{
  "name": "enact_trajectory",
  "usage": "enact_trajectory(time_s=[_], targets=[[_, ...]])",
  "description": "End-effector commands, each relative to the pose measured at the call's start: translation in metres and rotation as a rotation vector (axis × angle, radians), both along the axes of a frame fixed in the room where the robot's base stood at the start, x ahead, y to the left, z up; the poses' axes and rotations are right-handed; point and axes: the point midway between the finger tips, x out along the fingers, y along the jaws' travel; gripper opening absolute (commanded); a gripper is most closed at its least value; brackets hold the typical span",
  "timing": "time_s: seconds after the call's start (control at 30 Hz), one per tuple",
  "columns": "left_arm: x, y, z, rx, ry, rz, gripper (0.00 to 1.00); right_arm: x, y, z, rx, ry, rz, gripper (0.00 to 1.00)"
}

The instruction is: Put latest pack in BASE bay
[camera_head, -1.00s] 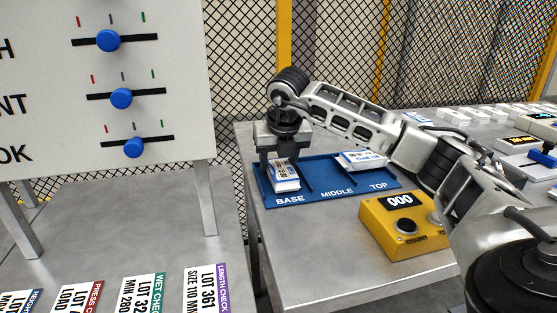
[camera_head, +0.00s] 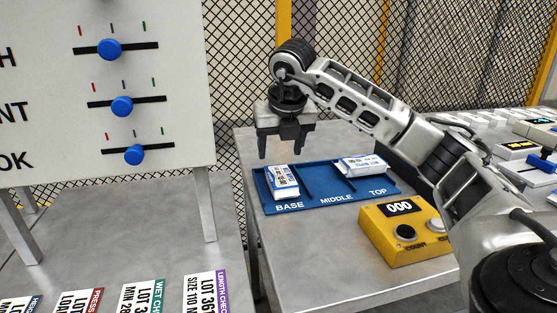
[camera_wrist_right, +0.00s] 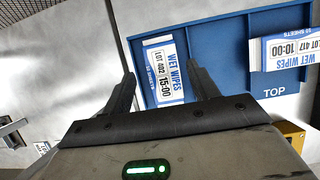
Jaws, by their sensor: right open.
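My right gripper (camera_head: 283,148) is open and empty above the blue tray (camera_head: 338,200). A white and blue wipes pack (camera_head: 282,182) lies in the BASE bay, below the gripper and apart from it. In the right wrist view this pack (camera_wrist_right: 166,70) reads WET WIPES, LOT 402, 15:00, and shows beyond and between the open fingers (camera_wrist_right: 158,88). A second pack (camera_head: 362,166) lies at the TOP bay, partly over its rear edge; in the right wrist view it (camera_wrist_right: 290,48) reads LOT 417, 10:00. The MIDDLE bay is empty. My left gripper is not in view.
A yellow counter box (camera_head: 408,232) reading 000 stands in front of the tray's right end. A white panel with blue sliders (camera_head: 122,106) stands at left, with several lot cards (camera_head: 205,290) below it. More packs and devices (camera_head: 510,120) lie at far right.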

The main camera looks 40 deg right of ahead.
Motion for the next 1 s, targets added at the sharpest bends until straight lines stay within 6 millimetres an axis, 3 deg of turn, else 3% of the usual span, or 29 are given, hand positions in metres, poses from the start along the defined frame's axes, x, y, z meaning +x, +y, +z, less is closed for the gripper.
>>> enact_trajectory(time_s=[0.1, 0.3, 1.0], targets=[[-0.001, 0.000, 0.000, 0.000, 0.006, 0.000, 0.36, -0.008, 0.005, 0.025, 0.000, -0.003, 0.002, 0.59], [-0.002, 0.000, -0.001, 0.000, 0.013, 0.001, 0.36, -0.016, 0.010, 0.047, 0.001, 0.001, 0.001, 0.59], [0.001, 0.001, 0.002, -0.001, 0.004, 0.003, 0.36, -0.019, 0.011, 0.052, 0.001, 0.002, 0.000, 0.59]])
